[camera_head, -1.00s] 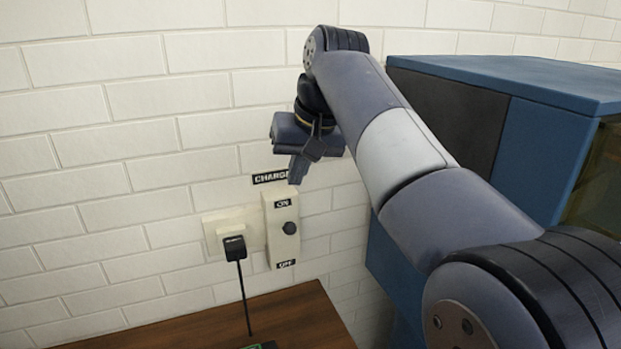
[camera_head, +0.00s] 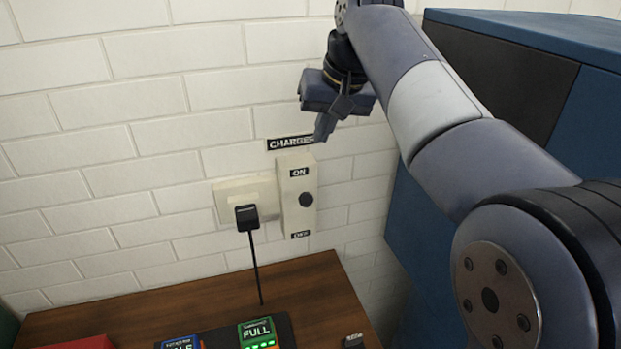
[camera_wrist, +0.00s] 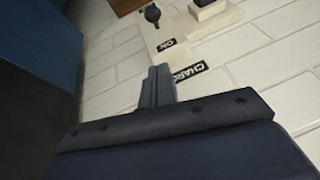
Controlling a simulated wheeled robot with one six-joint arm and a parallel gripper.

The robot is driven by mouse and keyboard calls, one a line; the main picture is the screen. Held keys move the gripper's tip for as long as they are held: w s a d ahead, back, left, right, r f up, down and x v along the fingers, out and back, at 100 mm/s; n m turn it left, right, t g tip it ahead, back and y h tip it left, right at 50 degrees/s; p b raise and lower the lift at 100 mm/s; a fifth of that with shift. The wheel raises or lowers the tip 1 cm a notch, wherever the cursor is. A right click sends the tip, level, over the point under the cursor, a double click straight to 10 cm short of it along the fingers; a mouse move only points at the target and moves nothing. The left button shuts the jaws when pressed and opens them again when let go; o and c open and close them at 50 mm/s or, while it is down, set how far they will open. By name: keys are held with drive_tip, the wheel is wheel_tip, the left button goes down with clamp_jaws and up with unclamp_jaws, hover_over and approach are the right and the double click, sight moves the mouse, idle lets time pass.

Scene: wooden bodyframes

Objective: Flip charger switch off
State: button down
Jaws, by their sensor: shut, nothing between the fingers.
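The charger switch (camera_head: 298,195) is a pale upright box on the white brick wall, with an ON label above and an OFF label below. Its dark round knob (camera_head: 306,199) sits around mid-height between the labels. A CHARGER label (camera_head: 290,142) is on the wall just above the box, its right end partly covered by my gripper. My gripper (camera_head: 322,131) is shut and empty, above the switch box and apart from the knob. In the wrist view the shut fingers (camera_wrist: 158,84) point toward the ON end of the box (camera_wrist: 165,38), with the knob (camera_wrist: 152,13) beyond.
A wall socket (camera_head: 228,190) with a black plug (camera_head: 247,217) and hanging cable is left of the switch. A blue cabinet (camera_head: 425,205) stands at the right, near my arm.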

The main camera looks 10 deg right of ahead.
hover_over(311, 195)
drive_tip(key=w, duration=0.2)
wheel_tip(311, 195, down, 7)
drive_tip(key=f, duration=0.1)
drive_tip(key=s+f, duration=0.1)
drive_tip(key=shift+s+f+p, duration=0.1)
drive_tip(key=shift+f+p, duration=0.2)
drive_tip(key=shift+f, duration=0.1)
drive_tip(key=shift+s+f, duration=0.25)
drive_tip(key=shift+f, duration=0.4)
drive_tip(key=shift+f, duration=0.1)
drive_tip(key=shift+s+f+t+b, duration=0.1)
drive_tip(key=shift+s+t+b, duration=0.15)
drive_tip(key=shift+b, duration=0.55)
